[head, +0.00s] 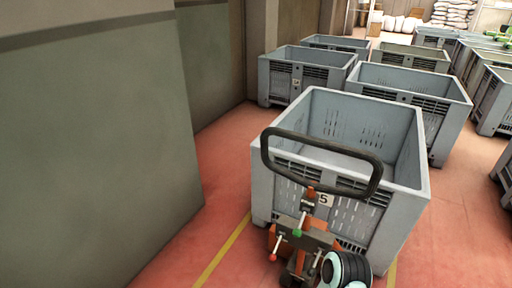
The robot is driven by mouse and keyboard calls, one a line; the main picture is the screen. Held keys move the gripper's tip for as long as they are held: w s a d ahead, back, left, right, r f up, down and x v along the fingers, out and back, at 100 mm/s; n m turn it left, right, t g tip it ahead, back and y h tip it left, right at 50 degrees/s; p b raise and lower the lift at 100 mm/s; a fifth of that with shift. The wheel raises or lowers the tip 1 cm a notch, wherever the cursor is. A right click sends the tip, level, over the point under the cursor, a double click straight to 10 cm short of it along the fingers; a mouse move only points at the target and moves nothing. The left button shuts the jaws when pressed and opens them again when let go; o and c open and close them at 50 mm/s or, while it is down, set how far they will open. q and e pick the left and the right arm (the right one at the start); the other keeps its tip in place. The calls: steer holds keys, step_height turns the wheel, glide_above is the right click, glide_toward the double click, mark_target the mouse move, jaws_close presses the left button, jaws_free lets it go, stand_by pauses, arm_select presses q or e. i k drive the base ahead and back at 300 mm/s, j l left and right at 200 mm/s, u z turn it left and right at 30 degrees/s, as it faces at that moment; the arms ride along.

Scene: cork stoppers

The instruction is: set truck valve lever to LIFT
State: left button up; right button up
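The pallet truck's black loop handle (322,150) rises in front of a grey crate. Below it is the truck's orange and dark head (300,235), with an orange-red part at the top and a small green part (297,232). A thin lever with a red knob (273,257) sticks out at its lower left. I cannot tell which part is the valve lever or read its setting. A black ribbed and pale teal part of my arm (346,270), seemingly the right, is close beside the truck head at its lower right. Its fingertips cannot be made out. My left gripper is out of view.
The large empty grey crate (268,190) with a "5" label stands directly behind the truck. More crates (305,75) stand behind and to the right. A grey-green wall (90,150) closes the left side. Red floor (222,190) with a yellow line is clear between wall and truck.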

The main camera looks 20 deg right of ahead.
mark_target(297, 233)
steer(key=z, duration=1.4)
